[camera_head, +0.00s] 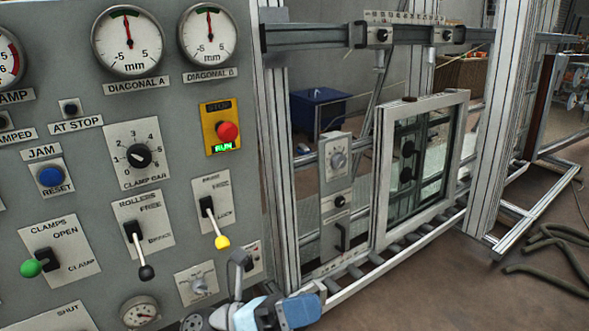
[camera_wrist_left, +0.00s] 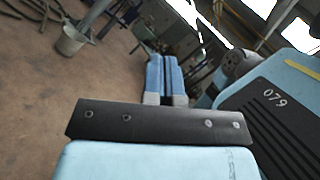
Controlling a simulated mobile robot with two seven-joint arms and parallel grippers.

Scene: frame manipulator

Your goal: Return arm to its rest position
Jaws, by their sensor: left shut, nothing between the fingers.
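My left gripper (camera_head: 285,312) shows at the bottom edge of the head view as pale-blue and grey parts, in front of the lower right corner of a grey control panel (camera_head: 88,204). Only a part of it is in frame. In the left wrist view its two blue fingers (camera_wrist_left: 164,66) lie side by side, shut and empty, beyond a dark bar. They point over brown floor and distant equipment. I cannot tell whether any of my arm touches the panel. My right gripper is not in view.
The panel carries dials, a red stop button (camera_head: 228,131) and levers, including a yellow-tipped one (camera_head: 222,241). Right of it, a framed glass pane (camera_head: 434,160) stands on rollers between metal posts. Hoses (camera_head: 560,246) lie on the floor. A bucket (camera_wrist_left: 71,40) shows in the wrist view.

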